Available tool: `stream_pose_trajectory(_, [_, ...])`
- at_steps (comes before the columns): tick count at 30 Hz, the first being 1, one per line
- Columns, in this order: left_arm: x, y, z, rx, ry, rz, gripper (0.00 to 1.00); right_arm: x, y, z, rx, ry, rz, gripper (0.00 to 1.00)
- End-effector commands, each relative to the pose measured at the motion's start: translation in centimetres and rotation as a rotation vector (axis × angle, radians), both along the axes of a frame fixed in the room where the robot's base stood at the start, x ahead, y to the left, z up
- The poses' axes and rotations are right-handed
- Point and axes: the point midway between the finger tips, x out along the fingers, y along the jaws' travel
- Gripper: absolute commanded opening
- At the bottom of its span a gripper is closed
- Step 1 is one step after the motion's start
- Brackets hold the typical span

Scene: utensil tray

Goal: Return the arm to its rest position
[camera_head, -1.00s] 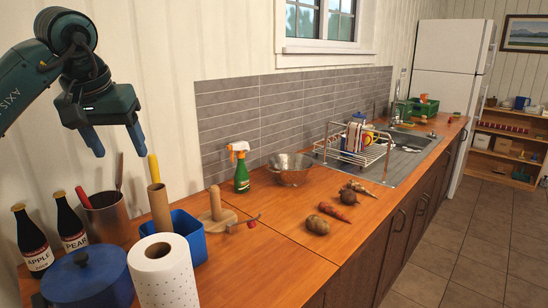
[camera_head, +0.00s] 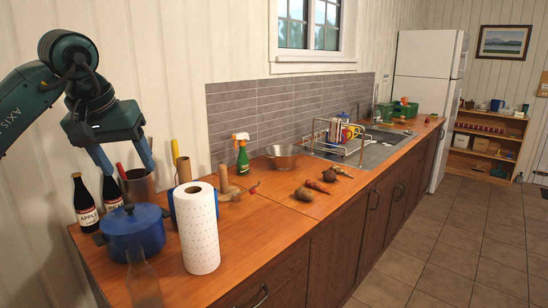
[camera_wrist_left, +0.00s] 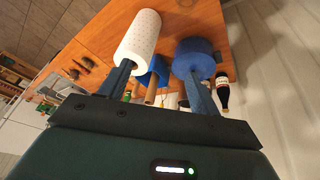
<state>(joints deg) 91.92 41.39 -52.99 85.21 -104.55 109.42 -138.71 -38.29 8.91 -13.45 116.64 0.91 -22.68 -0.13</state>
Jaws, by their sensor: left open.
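My left gripper (camera_head: 126,162) is open and empty, with two blue fingers pointing down. In the head view it hangs at the upper left, in front of the utensil holder (camera_head: 138,188) and above the blue pot (camera_head: 133,236). Its fingers also show in the left wrist view (camera_wrist_left: 158,84), with nothing between their tips. From that view the paper towel roll (camera_wrist_left: 138,38) and the pot (camera_wrist_left: 195,57) lie beyond the fingers, apart from them. My right gripper is not in view.
Two dark bottles (camera_head: 85,205), the paper towel roll (camera_head: 199,230) and a clear bottle (camera_head: 144,288) stand around the pot. The front counter edge is clear.

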Motion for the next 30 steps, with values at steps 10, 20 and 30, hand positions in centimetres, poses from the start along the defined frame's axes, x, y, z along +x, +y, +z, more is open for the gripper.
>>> stream_pose_trajectory(10, [-2.5, -15.4, -11.6, -0.674, 0.339, 0.071, 0.63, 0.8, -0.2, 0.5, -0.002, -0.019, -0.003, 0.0])
stream_pose_trajectory(20, [-9.0, -25.9, -14.6, -1.541, 1.297, 0.647, 0.63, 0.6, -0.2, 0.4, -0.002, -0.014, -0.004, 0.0])
stream_pose_trajectory(30, [-8.0, -20.7, -22.3, 1.335, -1.879, -1.149, 0.63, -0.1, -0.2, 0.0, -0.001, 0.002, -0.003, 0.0])
